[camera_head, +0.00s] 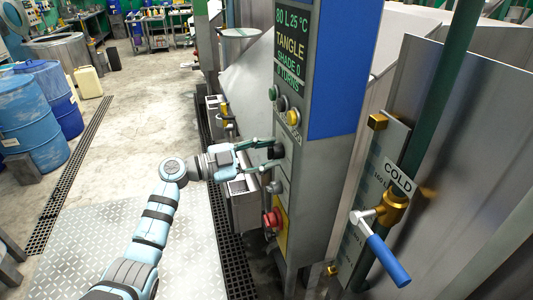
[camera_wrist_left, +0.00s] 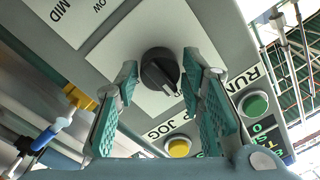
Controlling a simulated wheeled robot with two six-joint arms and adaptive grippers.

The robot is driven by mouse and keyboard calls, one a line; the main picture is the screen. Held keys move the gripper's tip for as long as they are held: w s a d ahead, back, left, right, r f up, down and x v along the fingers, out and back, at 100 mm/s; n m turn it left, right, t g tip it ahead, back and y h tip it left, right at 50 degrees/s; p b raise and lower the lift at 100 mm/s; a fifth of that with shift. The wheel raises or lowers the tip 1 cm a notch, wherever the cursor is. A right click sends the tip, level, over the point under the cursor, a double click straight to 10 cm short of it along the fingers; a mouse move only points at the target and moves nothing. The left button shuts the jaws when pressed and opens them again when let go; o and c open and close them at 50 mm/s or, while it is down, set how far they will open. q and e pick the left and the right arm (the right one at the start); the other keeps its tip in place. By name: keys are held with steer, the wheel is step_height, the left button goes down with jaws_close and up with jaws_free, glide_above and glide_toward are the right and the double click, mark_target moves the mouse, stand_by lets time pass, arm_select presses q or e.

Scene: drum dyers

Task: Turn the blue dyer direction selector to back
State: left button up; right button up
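The blue dyer's control column (camera_head: 310,165) stands in the middle of the head view, blue on its right face and grey on its panel. A black round selector knob (camera_wrist_left: 160,70) with a pale pointer line sits on a light plate; it also shows in the head view (camera_head: 276,151). Its labels are mostly hidden by my fingers, so I cannot read its setting. My left gripper (camera_head: 264,155) is at the panel, its teal fingers open on either side of the knob. I cannot tell whether they touch it. My right gripper is not in view.
Below the knob are a grey control (camera_head: 275,187) and a red stop button (camera_head: 272,218). A green button (camera_wrist_left: 255,104) and a yellow button (camera_wrist_left: 178,147) sit close to my fingers. A COLD valve with a blue handle (camera_head: 387,260) juts out at right. Blue drums (camera_head: 30,120) stand far left.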

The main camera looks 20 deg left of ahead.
arm_select(q)
steer(key=c, duration=0.6)
steer(key=shift+o, duration=0.2)
steer(key=shift+m, duration=0.4)
steer(key=shift+f+m+g+h+b, duration=0.1)
steer(key=shift+m+g+h+b, duration=0.15)
steer(key=shift+m+b, duration=3.2)
steer(key=shift+m+g+h+b, duration=0.25)
steer(key=shift+m+b, duration=1.15)
steer(key=shift+m, duration=4.05)
steer(key=o, duration=1.1)
steer(key=shift+w, duration=0.1)
